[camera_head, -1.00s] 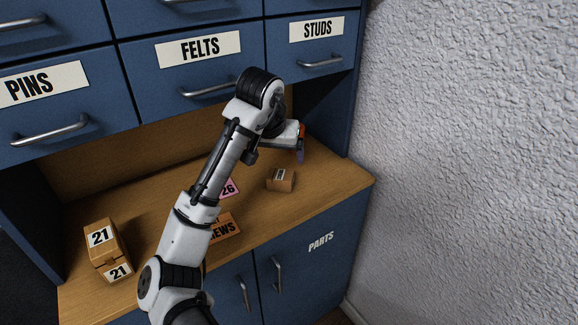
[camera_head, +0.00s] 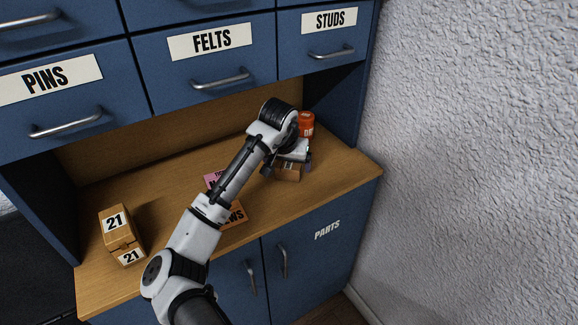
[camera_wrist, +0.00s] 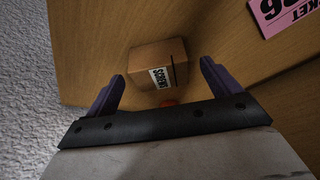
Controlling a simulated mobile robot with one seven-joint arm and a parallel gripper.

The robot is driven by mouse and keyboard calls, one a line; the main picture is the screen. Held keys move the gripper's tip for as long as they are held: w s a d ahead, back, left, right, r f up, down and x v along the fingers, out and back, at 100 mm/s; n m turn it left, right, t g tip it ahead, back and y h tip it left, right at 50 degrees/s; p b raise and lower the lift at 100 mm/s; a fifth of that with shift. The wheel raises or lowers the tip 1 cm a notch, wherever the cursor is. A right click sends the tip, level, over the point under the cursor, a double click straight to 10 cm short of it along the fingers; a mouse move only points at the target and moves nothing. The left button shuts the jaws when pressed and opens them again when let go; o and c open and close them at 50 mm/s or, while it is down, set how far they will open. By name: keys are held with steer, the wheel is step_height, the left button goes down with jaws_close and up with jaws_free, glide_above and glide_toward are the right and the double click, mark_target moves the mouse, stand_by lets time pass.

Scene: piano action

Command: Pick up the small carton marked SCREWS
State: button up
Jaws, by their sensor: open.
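The small brown carton marked SCREWS (camera_wrist: 158,62) lies on the wooden counter, with its white label facing my gripper in the wrist view. In the head view the carton (camera_head: 287,173) shows partly, just below my gripper (camera_head: 293,161). In the wrist view my gripper (camera_wrist: 160,90) is open, with one purple finger on each side of the carton's near part. The fingers look apart from the carton; the remaining height above it is hard to tell.
An orange container (camera_head: 306,122) stands behind my gripper. A box marked 21 (camera_head: 116,226) sits at the left. A pink ticket (camera_wrist: 283,13) and an orange piece (camera_head: 235,216) lie near my arm. Drawers overhang the counter (camera_head: 170,195); a rough wall (camera_head: 470,150) is at right.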

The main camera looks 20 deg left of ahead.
steer(key=shift+x, duration=1.3)
steer(key=c, duration=1.1)
steer(key=shift+c, duration=0.2)
steer(key=shift+s+r, duration=0.1)
steer(key=shift+r, duration=0.1)
